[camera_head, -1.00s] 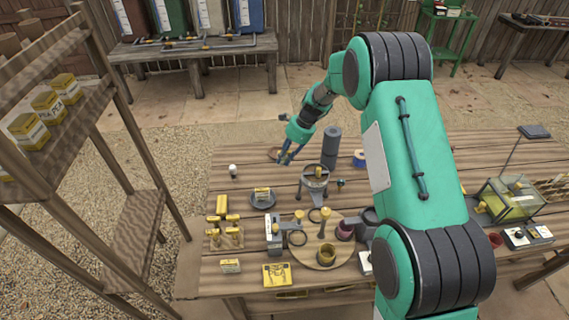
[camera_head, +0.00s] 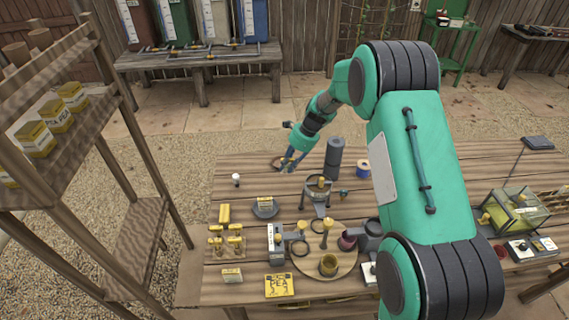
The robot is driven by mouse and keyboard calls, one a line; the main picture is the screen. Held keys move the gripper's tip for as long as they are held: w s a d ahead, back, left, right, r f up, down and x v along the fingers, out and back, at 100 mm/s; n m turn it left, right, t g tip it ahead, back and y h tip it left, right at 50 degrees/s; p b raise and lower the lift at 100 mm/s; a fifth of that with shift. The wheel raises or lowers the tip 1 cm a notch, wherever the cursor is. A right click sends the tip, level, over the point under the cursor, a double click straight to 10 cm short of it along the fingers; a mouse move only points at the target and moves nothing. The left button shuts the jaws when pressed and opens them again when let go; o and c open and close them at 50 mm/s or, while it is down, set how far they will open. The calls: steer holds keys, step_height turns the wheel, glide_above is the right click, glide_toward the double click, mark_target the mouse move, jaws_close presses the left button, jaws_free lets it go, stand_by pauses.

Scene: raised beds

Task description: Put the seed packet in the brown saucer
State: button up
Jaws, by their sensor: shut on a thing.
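My gripper (camera_head: 287,165) is low over the far left part of the wooden table. A flat yellow packet marked PEA (camera_head: 279,286) lies at the table's front edge. I cannot tell which packet the task means.
A dark grey cylinder (camera_head: 333,155) stands close right of my gripper, with a blue spool (camera_head: 362,168) beyond. A grey stand (camera_head: 317,194) is nearer. Several yellow items crowd the front left. A wooden shelf (camera_head: 150,225) stands left. The far left tabletop is fairly clear.

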steer(key=shift+s+d+f+m+t+h+p, duration=0.15)
steer(key=shift+s+f+m+t+p, duration=0.25)
steer(key=shift+f+m, duration=0.55)
steer(key=shift+s+a+f+m+t+h+p, duration=0.15)
steer(key=shift+s+f+m+t+p, duration=0.2)
steer(key=shift+f+m, duration=0.6)
steer(key=b, duration=0.2)
glide_toward(276, 164)
steer(key=shift+w+a+f, duration=0.45)
steer(key=shift+w+a, duration=0.1)
steer(key=shift+a, duration=0.25)
steer(key=shift+f, duration=0.1)
steer(key=shift+f+b, duration=0.65)
steer(key=shift+f, duration=1)
steer(key=shift+f, duration=0.15)
steer(key=o, duration=0.9)
